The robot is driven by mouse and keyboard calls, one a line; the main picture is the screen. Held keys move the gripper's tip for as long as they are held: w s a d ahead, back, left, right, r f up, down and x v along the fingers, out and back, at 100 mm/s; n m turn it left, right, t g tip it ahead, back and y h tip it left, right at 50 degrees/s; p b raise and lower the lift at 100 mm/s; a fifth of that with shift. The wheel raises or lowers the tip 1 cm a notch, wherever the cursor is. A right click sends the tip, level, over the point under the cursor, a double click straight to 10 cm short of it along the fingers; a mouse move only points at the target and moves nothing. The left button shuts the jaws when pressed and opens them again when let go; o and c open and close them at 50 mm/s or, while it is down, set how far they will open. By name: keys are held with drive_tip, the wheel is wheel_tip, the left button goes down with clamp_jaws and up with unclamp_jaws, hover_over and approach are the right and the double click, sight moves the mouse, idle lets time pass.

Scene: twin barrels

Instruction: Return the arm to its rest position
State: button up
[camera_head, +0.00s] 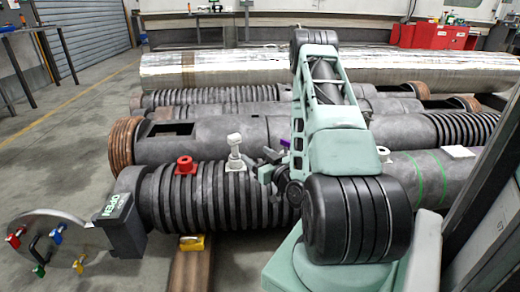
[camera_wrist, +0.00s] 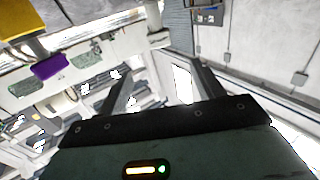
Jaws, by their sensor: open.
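My arm stands in the middle of the head view, bent at a high elbow and reaching down over the barrels. My gripper (camera_head: 262,172) is at the ribbed dark barrel (camera_head: 205,200), just right of a white upright fitting (camera_head: 235,155); whether it touches the barrel I cannot tell. In the wrist view both fingers of my gripper (camera_wrist: 160,72) are spread apart, with nothing between them. A purple piece (camera_wrist: 50,67) and a yellow piece (camera_wrist: 20,18) show at upper left there.
A red fitting (camera_head: 185,165) sits on the ribbed barrel. A black box (camera_head: 120,228) and a round plate (camera_head: 48,240) with coloured clamps are at lower left. More dark barrels (camera_head: 205,138) and a silver pipe (camera_head: 230,68) lie behind. The left floor (camera_head: 70,130) is clear.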

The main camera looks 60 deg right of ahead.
drive_tip(key=shift+s+a, duration=0.15)
drive_tip(key=shift+s, duration=0.25)
idle(0.4)
drive_tip(key=w+a+n+g+y, duration=0.3)
drive_tip(key=w+a+n+y, duration=0.25)
drive_tip(key=w+a, duration=0.55)
drive_tip(key=s+a+r+n+g+y, duration=0.1)
drive_tip(key=a+g, duration=0.2)
drive_tip(key=a, duration=0.5)
drive_tip(key=s+a+r+n+g+y, duration=0.1)
drive_tip(key=a+r+g+y, duration=0.15)
drive_tip(key=a, duration=0.55)
drive_tip(key=s+a+r+n+g+h, duration=0.15)
drive_tip(key=s+a+r+g, duration=0.25)
drive_tip(key=s+a, duration=0.6)
drive_tip(key=s+a+r+n+g+h, duration=0.1)
drive_tip(key=s+a+r+n+g, duration=0.45)
drive_tip(key=s, duration=0.85)
wheel_tip(320, 180, up, 36)
drive_tip(key=a+m+t+p, duration=0.1)
drive_tip(key=m+p, duration=0.2)
drive_tip(key=p, duration=3.4)
drive_tip(key=shift+s+f, duration=0.15)
drive_tip(key=shift+s, duration=0.15)
